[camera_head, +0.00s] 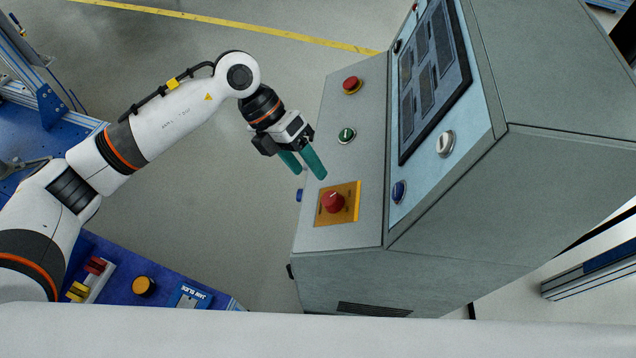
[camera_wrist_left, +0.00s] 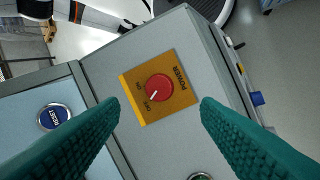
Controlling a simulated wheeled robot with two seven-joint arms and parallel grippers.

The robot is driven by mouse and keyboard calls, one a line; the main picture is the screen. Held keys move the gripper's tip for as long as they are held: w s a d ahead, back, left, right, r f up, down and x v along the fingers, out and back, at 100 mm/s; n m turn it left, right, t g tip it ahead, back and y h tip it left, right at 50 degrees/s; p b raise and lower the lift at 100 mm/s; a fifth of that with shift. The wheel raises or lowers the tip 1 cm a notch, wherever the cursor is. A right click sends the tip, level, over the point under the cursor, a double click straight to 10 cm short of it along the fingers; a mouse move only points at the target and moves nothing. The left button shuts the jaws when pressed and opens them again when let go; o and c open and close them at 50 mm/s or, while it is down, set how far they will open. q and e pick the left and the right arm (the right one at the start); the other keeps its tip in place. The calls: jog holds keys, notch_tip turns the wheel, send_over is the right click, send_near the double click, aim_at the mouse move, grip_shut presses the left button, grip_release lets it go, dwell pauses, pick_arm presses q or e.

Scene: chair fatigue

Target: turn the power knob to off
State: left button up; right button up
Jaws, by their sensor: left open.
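The power knob (camera_head: 333,202) is a round red knob on an orange plate (camera_head: 352,191) on the console's sloping panel. In the left wrist view the knob (camera_wrist_left: 158,87) lies near the middle, with POWER lettering on its plate. My left gripper (camera_head: 310,173) has teal fingers, spread open and empty, above and left of the knob in the head view. In the left wrist view its fingers (camera_wrist_left: 160,106) lie either side of the knob, apart from it. My right gripper is not in view.
The panel also holds a red button (camera_head: 352,84) and a green one (camera_head: 346,135). A blue button (camera_head: 399,191) and a white knob (camera_head: 444,143) sit on the adjoining face. A blue bench (camera_head: 110,262) stands at the lower left. The floor between is clear.

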pick_arm(q)
jog(key=shift+v, duration=2.05)
